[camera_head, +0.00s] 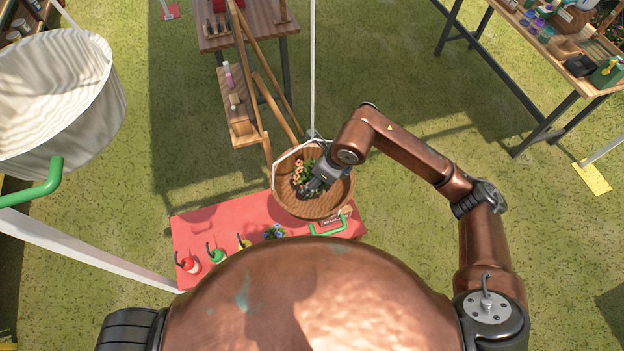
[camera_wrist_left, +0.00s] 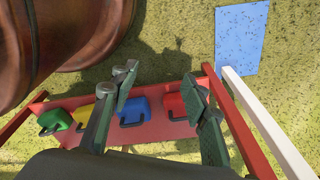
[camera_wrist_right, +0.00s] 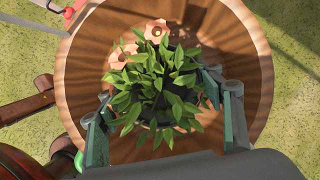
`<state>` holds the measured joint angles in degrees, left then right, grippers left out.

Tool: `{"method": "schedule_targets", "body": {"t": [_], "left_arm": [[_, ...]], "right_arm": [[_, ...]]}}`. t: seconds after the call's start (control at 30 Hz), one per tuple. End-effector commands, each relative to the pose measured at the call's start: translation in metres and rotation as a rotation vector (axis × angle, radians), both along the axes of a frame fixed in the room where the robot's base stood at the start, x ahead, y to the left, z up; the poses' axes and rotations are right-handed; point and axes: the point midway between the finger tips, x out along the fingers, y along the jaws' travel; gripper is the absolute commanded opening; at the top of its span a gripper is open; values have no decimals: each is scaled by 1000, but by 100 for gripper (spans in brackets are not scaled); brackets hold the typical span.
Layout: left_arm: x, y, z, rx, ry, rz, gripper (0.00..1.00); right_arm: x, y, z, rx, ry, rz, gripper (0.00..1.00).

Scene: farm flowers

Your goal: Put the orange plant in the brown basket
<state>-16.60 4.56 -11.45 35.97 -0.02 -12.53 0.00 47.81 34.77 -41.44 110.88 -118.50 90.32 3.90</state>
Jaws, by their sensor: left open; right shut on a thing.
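The orange plant (camera_wrist_right: 155,75) has green leaves and pale orange flowers. It sits between the two fingers of my right gripper (camera_wrist_right: 165,112), which is shut on it. In the head view the plant (camera_head: 299,174) shows at my right gripper (camera_head: 312,188), over the round brown basket (camera_head: 335,196). The basket's wall surrounds the plant in the right wrist view (camera_wrist_right: 248,75). Whether the plant touches the basket's bottom is hidden.
The red table (camera_head: 200,225) carries red, green and yellow watering cans (camera_head: 217,256) and a blue-flowered plant (camera_head: 274,232). A white hanging basket (camera_head: 55,90) is at the left. A wooden stand (camera_head: 240,132) is behind the basket. Open grass (camera_head: 420,60) lies to the right.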

Motion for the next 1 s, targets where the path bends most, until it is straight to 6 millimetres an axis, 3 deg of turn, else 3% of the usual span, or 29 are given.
{"method": "schedule_targets", "body": {"t": [0.2,0.53,0.57,0.8,1.0], "left_arm": [[-14,1,12,1,17,3,42],[-21,2,6,2,27,5,42],[-20,1,7,2,26,5,42],[-13,1,8,1,17,2,42],[-12,1,8,2,15,2,42]], "right_arm": [[-2,1,-19,2,2,2,28],[-2,1,-24,1,1,3,28],[-2,1,-24,1,2,2,62],[-2,1,-23,1,2,3,79],[-2,1,-23,1,2,3,79]]}}
